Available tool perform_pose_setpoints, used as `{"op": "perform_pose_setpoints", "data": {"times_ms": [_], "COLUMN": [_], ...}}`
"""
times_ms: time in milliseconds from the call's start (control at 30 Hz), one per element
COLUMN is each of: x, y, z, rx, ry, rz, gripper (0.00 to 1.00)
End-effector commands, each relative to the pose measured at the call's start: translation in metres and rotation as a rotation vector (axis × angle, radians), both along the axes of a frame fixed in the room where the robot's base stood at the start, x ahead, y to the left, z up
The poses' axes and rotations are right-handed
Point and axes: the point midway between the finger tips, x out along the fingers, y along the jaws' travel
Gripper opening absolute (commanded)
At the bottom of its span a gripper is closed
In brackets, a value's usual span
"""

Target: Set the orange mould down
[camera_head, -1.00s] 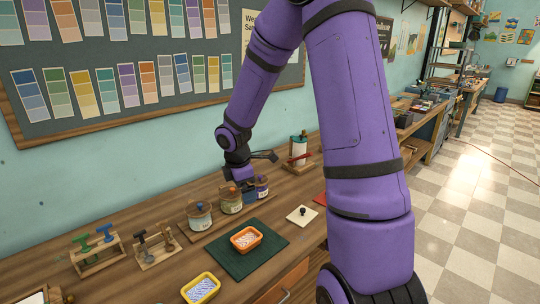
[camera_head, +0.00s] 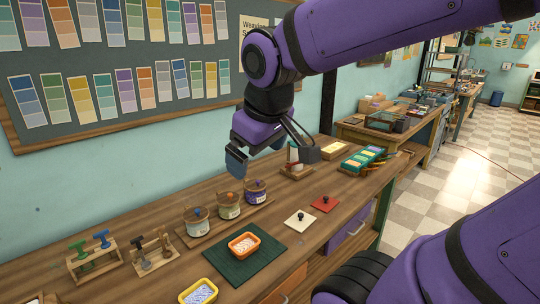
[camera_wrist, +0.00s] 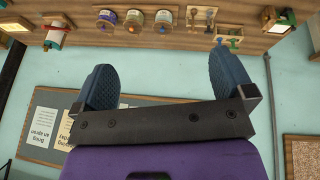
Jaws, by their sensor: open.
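The orange mould (camera_head: 244,244) rests on the dark green mat (camera_head: 268,264) on the wooden bench. It holds a whitish, speckled filling. My gripper (camera_head: 236,162) is raised in the air above the bench, up and away from the mould, near the wall board. In the wrist view my gripper (camera_wrist: 158,85) has its two blue fingers wide apart with nothing between them. The mould does not show in the wrist view.
Several lidded jars (camera_head: 229,206) stand on a wooden rack behind the mat. A yellow mould (camera_head: 199,291) with bluish filling stands at the front. A white square (camera_head: 300,221) and a red square (camera_head: 325,204) with knobs lie right of the mat. Stamp stands (camera_head: 152,250) are at left.

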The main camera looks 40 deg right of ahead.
Motion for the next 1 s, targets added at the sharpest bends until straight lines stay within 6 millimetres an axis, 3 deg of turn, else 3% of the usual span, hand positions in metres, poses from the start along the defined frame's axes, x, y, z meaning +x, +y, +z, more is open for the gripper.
{"op": "perform_pose_setpoints", "data": {"times_ms": [100, 300, 1000], "x": [-0.026, -0.047, -0.05], "y": [0.008, 0.014, 0.015], "z": [0.008, 0.013, 0.013], "rx": [0.082, 0.165, 0.176], "ry": [-0.051, -0.083, -0.086], "rz": [-0.067, -0.129, -0.137], "gripper": [1.0, 1.0, 1.0]}}
